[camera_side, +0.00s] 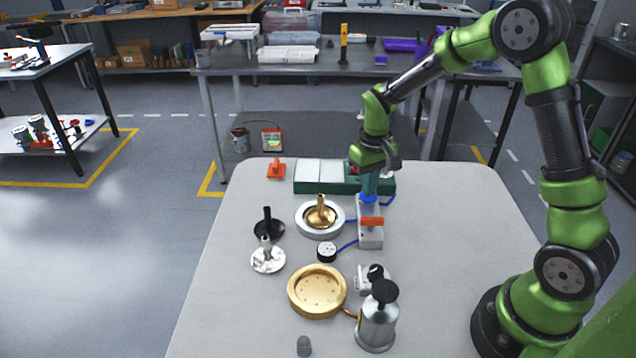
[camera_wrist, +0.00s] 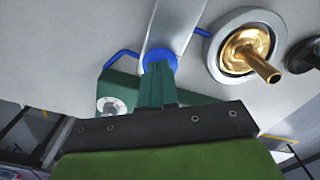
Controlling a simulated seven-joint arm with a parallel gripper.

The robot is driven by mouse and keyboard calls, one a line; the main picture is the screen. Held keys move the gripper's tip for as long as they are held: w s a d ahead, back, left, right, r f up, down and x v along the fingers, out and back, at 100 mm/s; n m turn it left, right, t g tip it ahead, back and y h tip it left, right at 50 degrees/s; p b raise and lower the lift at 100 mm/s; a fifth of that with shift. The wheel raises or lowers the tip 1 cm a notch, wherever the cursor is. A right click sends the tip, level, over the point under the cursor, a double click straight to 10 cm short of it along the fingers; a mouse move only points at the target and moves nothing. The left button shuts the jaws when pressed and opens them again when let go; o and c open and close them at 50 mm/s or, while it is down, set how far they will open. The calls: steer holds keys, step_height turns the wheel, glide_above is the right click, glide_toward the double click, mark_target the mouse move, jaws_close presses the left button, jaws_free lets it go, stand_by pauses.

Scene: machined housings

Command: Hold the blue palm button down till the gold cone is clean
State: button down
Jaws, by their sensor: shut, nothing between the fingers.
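The blue palm button (camera_side: 369,199) sits on the far end of a narrow grey box (camera_side: 370,238). My gripper (camera_side: 370,193) points straight down with its teal fingers closed and empty. Their tips meet the button's top in the side view; I cannot tell how far it is pressed. In the wrist view the fingers (camera_wrist: 158,70) cover the middle of the blue button (camera_wrist: 174,57). The gold cone (camera_side: 320,205) stands upright in a pale round ring (camera_side: 300,223), left of the box. It also shows in the wrist view (camera_wrist: 250,52). Its surface looks shiny; I cannot make out any dirt.
A green tray (camera_side: 310,186) with white and other panels lies behind the button. The table's right side is clear.

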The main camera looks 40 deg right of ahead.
stand_by(0.4)
steer(key=shift+r, duration=2.7)
steer(key=shift+s+a+f, duration=0.25)
steer(key=shift+s+f, duration=0.05)
steer(key=shift+s, duration=0.1)
steer(key=s+a+r+t+y, duration=0.1)
steer(key=s+a+r+t, duration=0.2)
steer(key=s+r, duration=0.4)
steer(key=s+a+r+m+t+y, duration=0.1)
steer(key=s+a+r+t, duration=0.3)
steer(key=s+r, duration=0.3)
steer(key=shift+s+a+r, duration=0.15)
steer(key=shift+s+a, duration=0.5)
steer(key=shift+s, duration=0.45)
